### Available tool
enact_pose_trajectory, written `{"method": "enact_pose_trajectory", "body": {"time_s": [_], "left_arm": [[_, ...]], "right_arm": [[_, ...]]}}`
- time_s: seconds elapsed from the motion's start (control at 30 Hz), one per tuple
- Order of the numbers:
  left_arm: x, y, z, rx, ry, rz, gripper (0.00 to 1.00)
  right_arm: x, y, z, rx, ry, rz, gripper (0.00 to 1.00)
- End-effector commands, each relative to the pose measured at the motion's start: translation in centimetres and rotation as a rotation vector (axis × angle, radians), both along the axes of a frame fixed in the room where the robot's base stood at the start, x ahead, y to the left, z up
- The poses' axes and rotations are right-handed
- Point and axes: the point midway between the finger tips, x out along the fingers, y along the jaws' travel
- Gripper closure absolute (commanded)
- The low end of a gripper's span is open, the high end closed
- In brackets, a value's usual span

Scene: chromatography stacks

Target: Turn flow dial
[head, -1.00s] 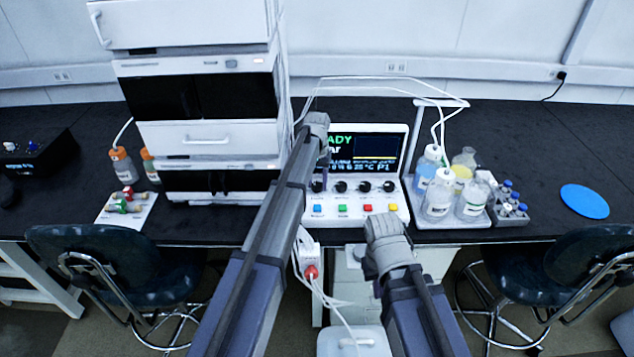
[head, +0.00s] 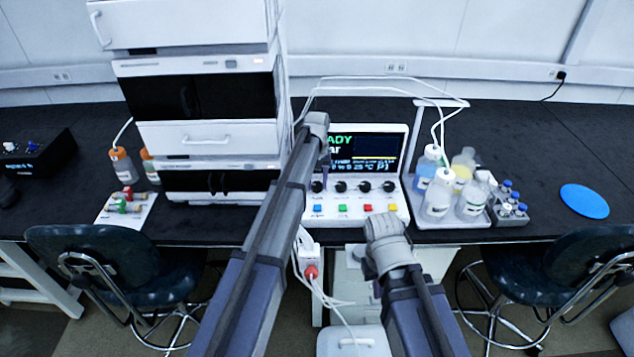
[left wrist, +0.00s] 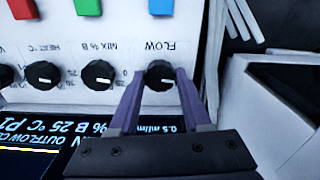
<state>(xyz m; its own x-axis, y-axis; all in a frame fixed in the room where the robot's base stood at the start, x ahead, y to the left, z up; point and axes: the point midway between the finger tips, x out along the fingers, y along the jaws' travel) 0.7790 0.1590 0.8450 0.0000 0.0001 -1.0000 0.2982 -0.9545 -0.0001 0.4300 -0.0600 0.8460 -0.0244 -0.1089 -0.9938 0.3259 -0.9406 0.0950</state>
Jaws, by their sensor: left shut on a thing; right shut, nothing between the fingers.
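The flow dial (left wrist: 159,75) is a black round knob labelled FLOW at the end of a row of dials on the white control panel (head: 355,221). In the head view the flow dial (head: 317,187) is the leftmost knob, below the screen (head: 372,150). My left gripper (left wrist: 160,78) has its two purple fingers closed on either side of the flow dial. In the head view my left gripper (head: 323,173) reaches down over the panel's left end. My right gripper (head: 384,232) hangs in front of the bench edge, apart from the panel, its fingers hard to make out.
Other dials (left wrist: 97,75) sit close beside the flow dial, with coloured buttons (head: 342,208) below. Bottles in a tray (head: 470,222) stand right of the panel. The tall instrument stack (head: 205,135) stands left. The bench is clear around the blue disc (head: 584,201).

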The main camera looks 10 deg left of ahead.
Motion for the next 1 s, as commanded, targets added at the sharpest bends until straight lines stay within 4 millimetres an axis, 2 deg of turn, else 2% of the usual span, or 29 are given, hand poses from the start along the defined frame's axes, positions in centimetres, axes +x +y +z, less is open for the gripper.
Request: {"method": "enact_pose_trajectory", "body": {"time_s": [0.13, 0.17, 0.4, 0.77, 1.0], "left_arm": [[0.0, 0.0, 0.0, 0.0, 0.0, 0.002, 1.0], [0.0, 0.0, 0.0, 0.0, 0.0, 0.002, 0.51], [0.0, 0.0, 0.0, 0.0, 0.0, 0.001, 0.24], [0.0, 0.0, 0.3, 0.0, 0.0, 0.0, 0.22], [0.0, 0.0, 2.1, 0.0, 0.0, 0.0, 0.22]], "right_arm": [[0.0, 0.0, 0.0, 0.0, 0.0, 0.0, 1.0], [0.0, 0.0, 0.0, 0.0, 0.0, 0.0, 1.0], [0.0, 0.0, 0.0, 0.0, 0.0, 0.0, 1.0], [0.0, 0.0, 0.3, 0.0, 0.0, 0.0, 1.0], [0.0, 0.0, 2.1, 0.0, 0.0, 0.0, 1.0]]}}
